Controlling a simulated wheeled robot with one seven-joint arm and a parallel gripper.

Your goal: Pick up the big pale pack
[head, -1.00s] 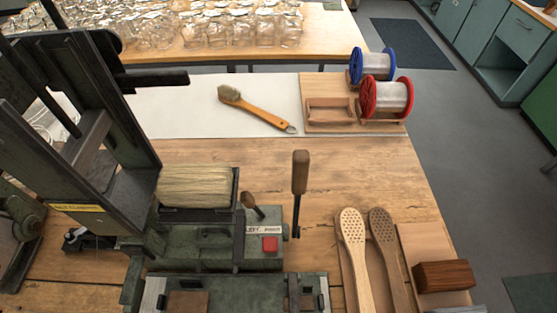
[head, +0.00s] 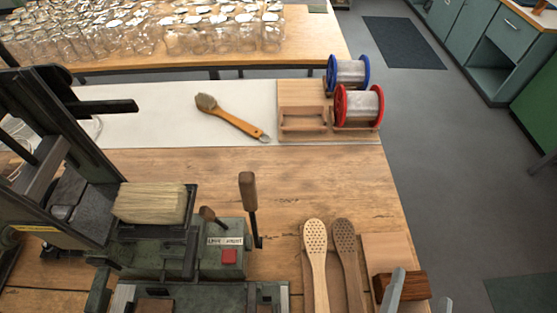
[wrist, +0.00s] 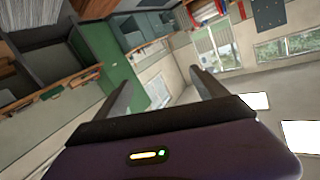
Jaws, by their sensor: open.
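The big pale pack (head: 150,203) is a block of straw-coloured bristles. It lies in a dark tray on the green machine at the left of the head view. My gripper shows in the head view as two grey fingers (head: 419,292) at the lower right edge, far to the right of the pack and near a dark brown wooden block (head: 402,286). In the wrist view my gripper (wrist: 163,88) is open with nothing between its fingers. The pack is not in the wrist view, which looks across the room.
The green machine (head: 160,257) has a tall dark frame at left and an upright wooden-handled lever (head: 248,205). Drilled paddles (head: 316,245) lie on the table's right. Wire spools (head: 358,105), a finished brush (head: 232,118) and glass jars (head: 190,30) are farther back.

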